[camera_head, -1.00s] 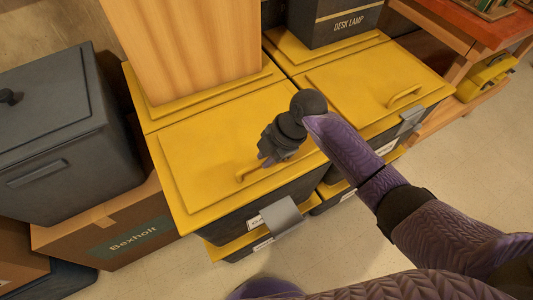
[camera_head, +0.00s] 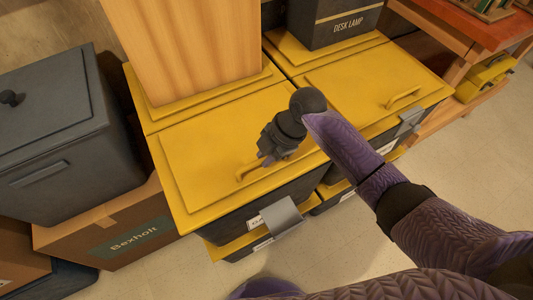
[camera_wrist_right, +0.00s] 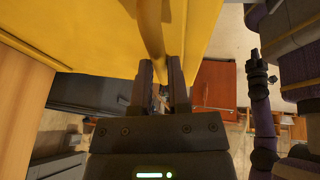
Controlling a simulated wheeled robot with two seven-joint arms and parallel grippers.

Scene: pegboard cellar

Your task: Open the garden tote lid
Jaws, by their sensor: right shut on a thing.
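The garden tote is the front left black tote with a yellow lid (camera_head: 205,150); its white label (camera_head: 257,222) is partly covered by a grey latch plate (camera_head: 283,216). The lid lies flat and closed. A yellow bar handle (camera_head: 246,173) stands near its front edge. My right gripper (camera_head: 264,161) is over the lid's front right part, shut on this handle. In the right wrist view the handle (camera_wrist_right: 152,38) runs down between the two dark fingers (camera_wrist_right: 161,78). A dark gripper end, seemingly my left one (camera_wrist_right: 255,66), shows small at the right; its jaws are unclear.
A second yellow-lidded tote (camera_head: 370,75) adjoins at right, with a desk lamp box (camera_head: 335,22) behind. A grey bin (camera_head: 50,135) sits on a Bexholt carton (camera_head: 110,232) at left. Floor in front is clear.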

